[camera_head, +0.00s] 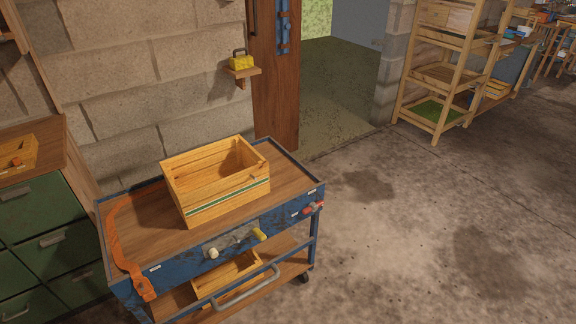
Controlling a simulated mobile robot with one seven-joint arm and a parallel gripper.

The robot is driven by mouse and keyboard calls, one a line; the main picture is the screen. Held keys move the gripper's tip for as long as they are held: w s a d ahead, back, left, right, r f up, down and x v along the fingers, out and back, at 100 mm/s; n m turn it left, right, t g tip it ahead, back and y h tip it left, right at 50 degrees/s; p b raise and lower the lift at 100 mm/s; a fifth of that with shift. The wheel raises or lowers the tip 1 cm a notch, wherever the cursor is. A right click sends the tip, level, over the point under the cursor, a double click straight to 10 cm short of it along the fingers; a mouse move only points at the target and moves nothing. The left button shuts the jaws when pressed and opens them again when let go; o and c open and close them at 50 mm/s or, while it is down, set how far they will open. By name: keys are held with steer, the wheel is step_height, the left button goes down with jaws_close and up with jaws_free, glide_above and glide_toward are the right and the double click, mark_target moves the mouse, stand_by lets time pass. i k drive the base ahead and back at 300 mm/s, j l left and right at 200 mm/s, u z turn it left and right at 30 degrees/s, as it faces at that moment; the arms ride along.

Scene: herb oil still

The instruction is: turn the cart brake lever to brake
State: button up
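A blue cart (180,267) with a wooden top stands in the lower middle of the head view. On its front rail, at the right end, is a small red-handled lever (313,208). Further left on the rail are a yellow handle (259,235) and a pale round knob (213,253), both at a grey plate. No brake marking is readable, so I cannot tell for certain which of these is the brake lever or how it is set. My gripper is not in view.
A wooden crate (228,207) stands on the cart top, beside an orange strap (119,240). A grey push handle (240,292) sticks out in front. Green drawers (45,205) stand close on the left. The concrete floor (430,230) right of the cart is clear.

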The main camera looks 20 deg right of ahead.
mark_target(312, 206)
steer(key=l, duration=0.55)
steer(key=i+l, duration=0.15)
steer(key=l, duration=0.9)
